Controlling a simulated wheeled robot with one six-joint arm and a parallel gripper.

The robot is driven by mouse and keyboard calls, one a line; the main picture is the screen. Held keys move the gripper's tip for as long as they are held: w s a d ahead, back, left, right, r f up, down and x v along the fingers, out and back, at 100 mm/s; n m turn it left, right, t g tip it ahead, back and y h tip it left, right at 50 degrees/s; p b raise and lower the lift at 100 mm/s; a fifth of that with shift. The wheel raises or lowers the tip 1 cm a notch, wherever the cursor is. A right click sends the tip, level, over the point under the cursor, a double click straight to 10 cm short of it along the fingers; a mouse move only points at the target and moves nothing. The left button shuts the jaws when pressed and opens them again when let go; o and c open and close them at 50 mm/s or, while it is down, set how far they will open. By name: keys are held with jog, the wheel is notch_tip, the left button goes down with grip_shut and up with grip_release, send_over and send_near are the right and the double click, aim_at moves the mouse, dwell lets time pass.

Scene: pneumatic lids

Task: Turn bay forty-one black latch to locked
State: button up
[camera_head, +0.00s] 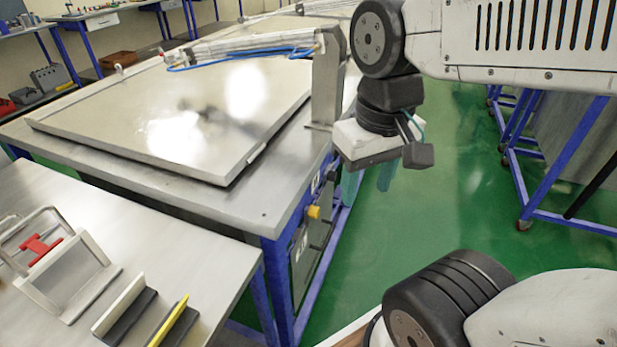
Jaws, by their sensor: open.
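The nearest bench has a dark side panel (303,272) with a yellow knob (314,212) on it. Two small pale labels sit on this side, an upper label (315,183) and a lower one; their numbers are too small to read. Small dark parts show beside the knob, but I cannot tell which is the black latch or how it is turned. My gripper (391,167) hangs to the right of the bench corner, above the green floor. It is open, with nothing seen in it, and is apart from the knob. Its far finger is partly hidden.
A large flat metal lid (190,110) lies on the bench, with a pneumatic arm and blue hose (240,54) above it. An upright metal post (326,85) stands near my gripper. A front table (190,275) holds a red-handled frame (45,250).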

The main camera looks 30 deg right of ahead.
jog(key=w+d+f+m+g+y, duration=0.3)
jog(key=w+f+m+g+y, duration=0.15)
jog(key=f, duration=0.35)
jog(key=m+t+y, duration=0.7)
jog(key=m+t, duration=0.5)
jog(key=t, duration=0.6)
send_near(335, 177)
jog(key=x, duration=0.3)
jog(key=shift+h, duration=0.25)
jog(key=x, duration=0.7)
jog(key=shift+w+d+f, duration=0.1)
jog(key=shift+w+f, duration=0.1)
jog(key=shift+w, duration=0.05)
jog(key=c, duration=1)
